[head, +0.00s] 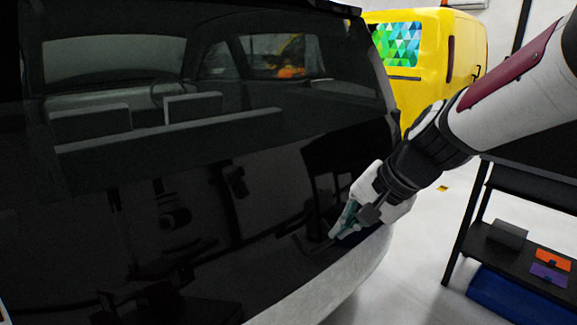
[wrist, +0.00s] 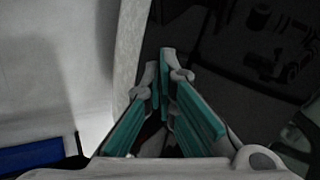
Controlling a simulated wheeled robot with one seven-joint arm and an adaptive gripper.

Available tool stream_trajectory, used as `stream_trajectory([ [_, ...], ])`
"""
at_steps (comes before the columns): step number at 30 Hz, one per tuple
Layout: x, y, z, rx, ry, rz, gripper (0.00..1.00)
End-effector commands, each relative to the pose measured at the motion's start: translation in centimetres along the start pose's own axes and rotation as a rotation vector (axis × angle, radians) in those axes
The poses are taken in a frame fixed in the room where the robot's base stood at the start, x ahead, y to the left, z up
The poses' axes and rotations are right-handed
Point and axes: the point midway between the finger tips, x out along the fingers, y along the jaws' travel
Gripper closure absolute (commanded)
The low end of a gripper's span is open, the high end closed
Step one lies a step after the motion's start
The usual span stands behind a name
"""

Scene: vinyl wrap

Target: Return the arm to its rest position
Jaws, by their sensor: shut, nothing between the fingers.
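My arm (head: 515,90) reaches in from the upper right in the head view. My gripper (head: 336,232) is at its end, low by the lower right of a dark vehicle's rear. In the wrist view my gripper (wrist: 161,62) shows its teal-padded fingers with the tips together and nothing between them. The dark glossy panel (wrist: 225,60) lies beyond and right of the fingertips. I cannot tell whether the tips touch it.
The dark vehicle (head: 130,200) fills the left and middle. A black shelf cart (head: 475,232) with orange (head: 553,260) and purple (head: 548,276) items stands at right, above a blue object (head: 515,298). A yellow van (head: 440,40) is behind. Pale floor (head: 425,240) lies between.

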Motion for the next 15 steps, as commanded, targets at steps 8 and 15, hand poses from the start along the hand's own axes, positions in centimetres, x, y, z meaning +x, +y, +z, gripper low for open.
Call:
stream_trajectory([
  [8, -7.0, 6.3, 9.8, -0.36, -0.085, 0.16, 1.0],
  [15, -10.6, 12.6, 14.6, -0.556, -0.123, 0.318, 1.0],
])
